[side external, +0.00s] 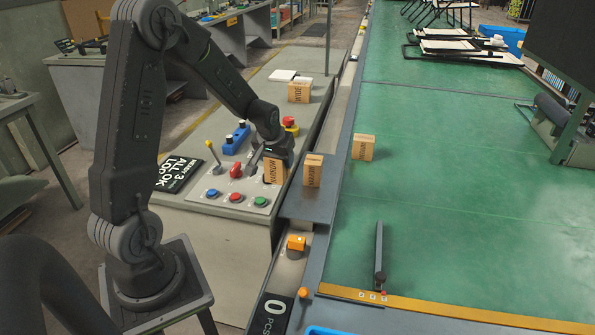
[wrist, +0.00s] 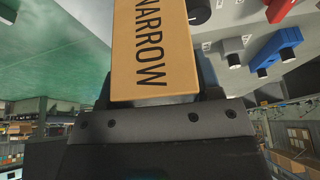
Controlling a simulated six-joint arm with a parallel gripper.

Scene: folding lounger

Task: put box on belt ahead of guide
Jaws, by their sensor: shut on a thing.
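My gripper (side external: 270,150) is shut on a light-brown box (side external: 273,170) marked NARROW and holds it over the control console. In the wrist view the held box (wrist: 152,50) fills the space between the fingers, its lettering running lengthwise. The green belt (side external: 450,190) lies to the right of my gripper. A similar box (side external: 363,147) stands on the belt near its left edge. The guide (side external: 379,250), a dark bar, stands out over the belt near the yellow strip at the front. The fingertips are mostly hidden.
Another box (side external: 313,172) stands on a grey plate (side external: 305,206) between console and belt. A box marked WIDE (side external: 299,93) sits at the console's back. Buttons, a yellow-tipped lever (side external: 212,152) and red knob (side external: 236,171) surround the held box. Mid-belt is clear; folded loungers (side external: 460,45) lie far back.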

